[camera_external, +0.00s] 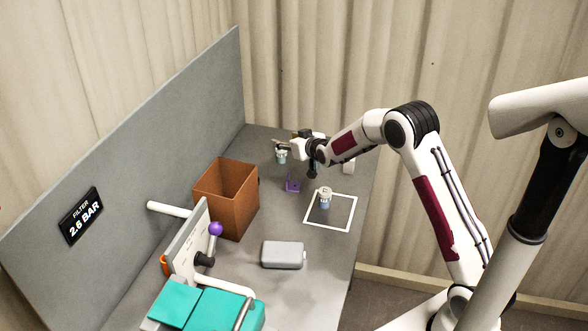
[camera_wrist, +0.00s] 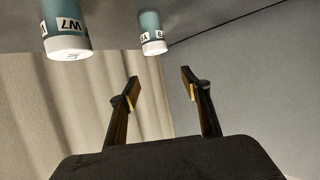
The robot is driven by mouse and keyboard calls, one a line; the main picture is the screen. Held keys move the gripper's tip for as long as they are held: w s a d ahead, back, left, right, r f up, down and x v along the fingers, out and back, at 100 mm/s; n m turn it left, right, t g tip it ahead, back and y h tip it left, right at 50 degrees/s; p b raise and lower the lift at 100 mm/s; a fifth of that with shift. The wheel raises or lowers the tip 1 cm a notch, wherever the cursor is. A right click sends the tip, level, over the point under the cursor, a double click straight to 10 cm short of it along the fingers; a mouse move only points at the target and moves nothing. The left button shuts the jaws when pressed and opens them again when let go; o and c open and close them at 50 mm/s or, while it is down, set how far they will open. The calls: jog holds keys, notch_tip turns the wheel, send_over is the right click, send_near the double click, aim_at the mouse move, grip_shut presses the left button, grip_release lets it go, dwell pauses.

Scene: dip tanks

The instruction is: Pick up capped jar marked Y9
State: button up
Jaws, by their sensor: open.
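In the wrist view, which looks upside down, two teal jars with white caps show at the top edge. The farther, smaller one on the right, the capped jar (camera_wrist: 152,37), has a label that appears to read Y9 inverted. The nearer jar (camera_wrist: 68,32) on the left bears a different label, perhaps W7. My gripper (camera_wrist: 160,88) is open and empty, its fingers apart from both jars. In the external view, my gripper is at the far end of the bench, close to a small teal jar (camera_external: 281,156); I cannot tell which label that one has.
Another capped jar (camera_external: 325,199) stands inside a white square outline (camera_external: 348,223). A small purple object (camera_external: 293,186) and an open brown box (camera_external: 238,208) are near. A grey case (camera_external: 283,254) and teal blocks (camera_external: 205,307) lie closer. A grey wall panel (camera_external: 150,140) bounds the left.

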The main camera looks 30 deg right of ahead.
aim_at(284, 156)
dwell(0.3)
jog(key=shift+f, duration=1.75)
jog(key=shift+f, duration=1.75)
jog(key=shift+x, duration=1.45)
jog(key=c, duration=1.2)
